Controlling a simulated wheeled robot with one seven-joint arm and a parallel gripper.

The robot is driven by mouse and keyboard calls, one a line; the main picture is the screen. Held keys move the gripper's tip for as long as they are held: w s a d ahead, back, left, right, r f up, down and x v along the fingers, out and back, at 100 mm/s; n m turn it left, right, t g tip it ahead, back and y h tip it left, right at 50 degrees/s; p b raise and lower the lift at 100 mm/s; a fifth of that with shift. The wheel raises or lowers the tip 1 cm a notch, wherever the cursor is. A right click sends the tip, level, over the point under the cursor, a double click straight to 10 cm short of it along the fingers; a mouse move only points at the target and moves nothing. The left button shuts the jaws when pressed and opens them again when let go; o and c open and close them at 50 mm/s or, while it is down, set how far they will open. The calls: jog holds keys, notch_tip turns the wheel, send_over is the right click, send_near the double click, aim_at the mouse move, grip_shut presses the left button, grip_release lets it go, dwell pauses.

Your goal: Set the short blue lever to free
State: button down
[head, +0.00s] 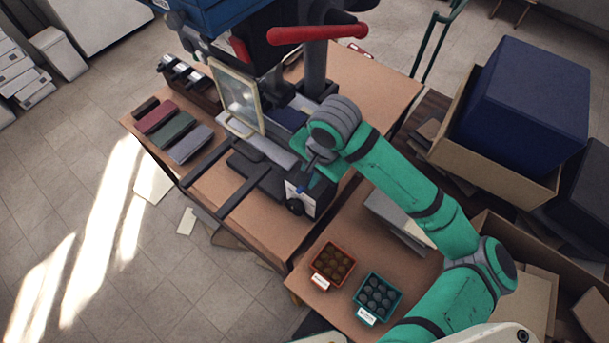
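A dark control box (318,201) with a white plate (292,189) and a round black knob (296,207) sits at the front of the press on the table. A small blue piece (314,181), which looks like the short blue lever, shows at the top of this box. My gripper (311,171) is right at the blue piece, coming from above and the right. The wrist partly covers that spot. I cannot tell whether the fingers touch the lever or are closed on it. The lever's setting and any marks are too small to read.
A long red handle (317,33) juts out above the press. A clear framed guard (238,97) stands left of my gripper. Coloured cloth pieces (173,133) lie on the left. A red tray (332,264) and a teal tray (377,297) hold round pieces in front.

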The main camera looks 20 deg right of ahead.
dwell(0.3)
jog(key=c, duration=1.7)
grip_release()
jog(key=shift+w, duration=0.1)
jog(key=shift+c, duration=0.2)
notch_tip(320, 180, up, 11)
jog(key=s+d, duration=0.1)
jog(key=s, duration=0.1)
jog(key=shift+f, duration=0.2)
jog(key=shift+d, duration=0.1)
jog(key=shift+w, duration=0.1)
